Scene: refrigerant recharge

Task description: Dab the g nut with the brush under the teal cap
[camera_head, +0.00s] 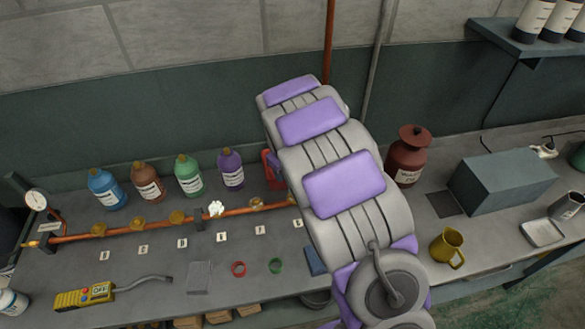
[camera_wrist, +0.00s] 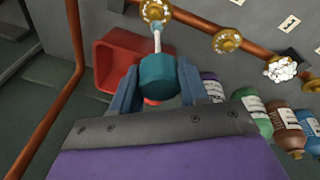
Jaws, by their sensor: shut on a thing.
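My gripper (camera_wrist: 158,85) is shut on the teal cap (camera_wrist: 158,76). A pale brush (camera_wrist: 156,38) sticks out of the cap, its tip at the brass nut (camera_wrist: 156,9) in the wrist view. The tip overlaps that nut's lower edge; I cannot tell for sure whether it touches. This nut is second along from the foam-covered one, which fits the g place. In the head view my arm hides the gripper, the cap and this nut. The neighbouring brass nut (camera_head: 256,202) also shows in the wrist view (camera_wrist: 227,40).
The copper pipe (camera_head: 75,236) carries several brass nuts and white foam (camera_head: 216,208). Blue (camera_head: 107,190), brown (camera_head: 148,183), green (camera_head: 189,177) and purple (camera_head: 231,170) bottles stand behind it. A red bin (camera_wrist: 110,70) lies beside the cap. A yellow mug (camera_head: 447,248) stands right of my arm.

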